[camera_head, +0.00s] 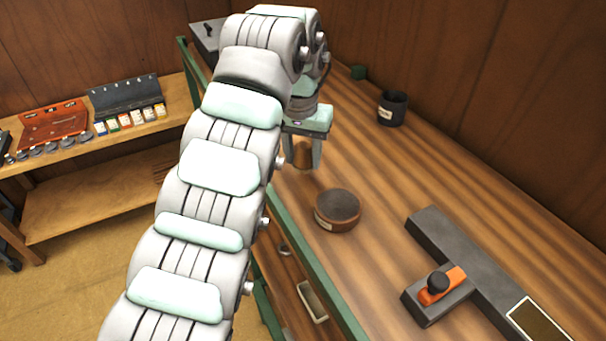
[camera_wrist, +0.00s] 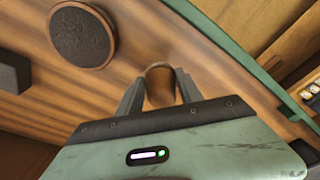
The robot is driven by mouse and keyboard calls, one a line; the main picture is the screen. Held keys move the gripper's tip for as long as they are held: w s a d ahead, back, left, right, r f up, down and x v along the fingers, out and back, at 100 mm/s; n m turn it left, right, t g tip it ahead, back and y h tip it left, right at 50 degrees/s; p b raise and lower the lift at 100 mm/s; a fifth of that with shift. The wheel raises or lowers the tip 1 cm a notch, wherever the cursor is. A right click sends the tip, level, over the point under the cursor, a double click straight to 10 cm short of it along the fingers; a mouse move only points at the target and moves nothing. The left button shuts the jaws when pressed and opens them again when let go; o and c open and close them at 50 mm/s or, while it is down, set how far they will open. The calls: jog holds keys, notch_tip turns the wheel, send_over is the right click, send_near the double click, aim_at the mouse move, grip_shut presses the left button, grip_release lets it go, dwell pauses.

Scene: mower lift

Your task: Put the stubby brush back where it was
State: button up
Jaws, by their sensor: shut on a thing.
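My gripper (camera_head: 302,164) is shut on a short brown cylinder, which I take to be the stubby brush (camera_head: 302,153). In the wrist view the brush (camera_wrist: 160,86) sits between the two grey fingers. Its bristles cannot be made out. The gripper is over the wooden bench near its green front edge; whether the brush touches the bench is unclear. A round, low brown holder with a dark, rough top and a label (camera_head: 337,211) stands close by; it also shows in the wrist view (camera_wrist: 82,35). A dark labelled cup (camera_head: 392,109) stands farther back.
A long dark block (camera_head: 462,255) with an orange and black tool (camera_head: 440,286) lies at the right. Bare bench (camera_head: 385,180) lies between. A side shelf (camera_head: 100,185) stands at the left.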

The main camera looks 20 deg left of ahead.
aim_at(302, 149)
jog(key=shift+f+p, duration=0.3)
jog(key=shift+f, duration=1.4)
jog(key=shift+f, duration=0.2)
jog(key=o, duration=1.3)
jog(key=shift+r, duration=0.1)
jog(key=r, duration=0.2)
jog(key=r+p, duration=0.1)
jog(key=r, duration=0.1)
jog(key=r+p, duration=0.1)
jog(key=r, duration=0.2)
jog(key=shift+s, duration=0.4)
jog(key=shift+s+d+r+p, duration=0.1)
jog(key=shift+r+p, duration=0.3)
jog(key=shift+p, duration=0.05)
